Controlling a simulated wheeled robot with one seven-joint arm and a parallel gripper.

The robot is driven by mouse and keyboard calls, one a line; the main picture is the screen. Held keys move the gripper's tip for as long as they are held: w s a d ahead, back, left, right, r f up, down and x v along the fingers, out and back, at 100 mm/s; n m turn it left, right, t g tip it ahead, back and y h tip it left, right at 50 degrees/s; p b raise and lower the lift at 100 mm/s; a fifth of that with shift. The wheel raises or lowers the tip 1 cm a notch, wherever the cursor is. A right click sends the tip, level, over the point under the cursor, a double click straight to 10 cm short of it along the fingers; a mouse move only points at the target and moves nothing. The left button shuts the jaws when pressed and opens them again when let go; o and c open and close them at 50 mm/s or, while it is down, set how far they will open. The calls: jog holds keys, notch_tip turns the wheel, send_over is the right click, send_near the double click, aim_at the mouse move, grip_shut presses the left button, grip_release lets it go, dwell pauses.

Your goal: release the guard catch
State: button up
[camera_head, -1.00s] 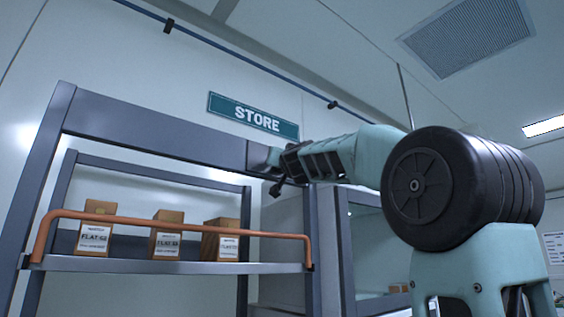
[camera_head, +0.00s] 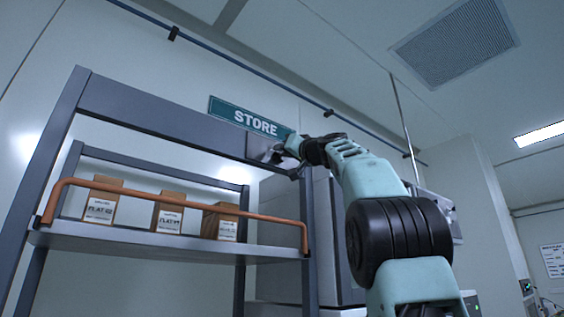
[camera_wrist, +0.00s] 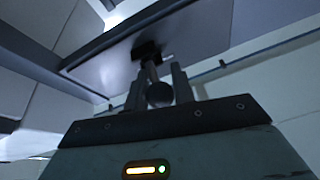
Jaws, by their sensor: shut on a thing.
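My gripper (camera_head: 277,155) is at the right end of the shelf rack's grey top beam (camera_head: 160,118). In the wrist view my gripper (camera_wrist: 159,88) has its two fingers on either side of a dark round knob (camera_wrist: 159,95) and is shut on it. The knob sits on a short stem that runs to a black block (camera_wrist: 147,50) on a flat grey panel (camera_wrist: 190,45). I take this knob to be the guard catch. In the head view the catch is hidden by my gripper. An orange rail (camera_head: 180,193) runs across the shelf front below, raised above the shelf edge.
Several brown boxes (camera_head: 168,214) stand on the shelf (camera_head: 150,243) behind the orange rail. A STORE sign (camera_head: 250,117) hangs on the wall just above the beam. A grey cabinet (camera_head: 340,235) stands right of the rack, beneath my arm.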

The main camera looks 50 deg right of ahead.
jog(key=shift+s+d+r+n+g+y+p, duration=0.1)
jog(key=shift+d+n+g+y+p, duration=0.25)
jog(key=shift+n+y+p, duration=1.3)
jog(key=shift+d+f+n+g+y+p, duration=0.15)
jog(key=shift+d+n+y, duration=0.45)
jog(key=shift+y, duration=2.2)
jog(key=shift+s+d+r+n+g+y+p, duration=0.1)
jog(key=shift+d+r+n+g+y+p, duration=0.2)
jog(key=shift+n+y+p, duration=1.4)
jog(key=shift+f+m+y+b, duration=0.2)
jog(key=shift+m+y+b, duration=0.15)
jog(key=shift+y+b, duration=0.4)
jog(key=o, duration=1)
jog(key=shift+w, duration=0.1)
jog(key=shift+f+b, duration=0.15)
jog(key=shift+b, duration=0.15)
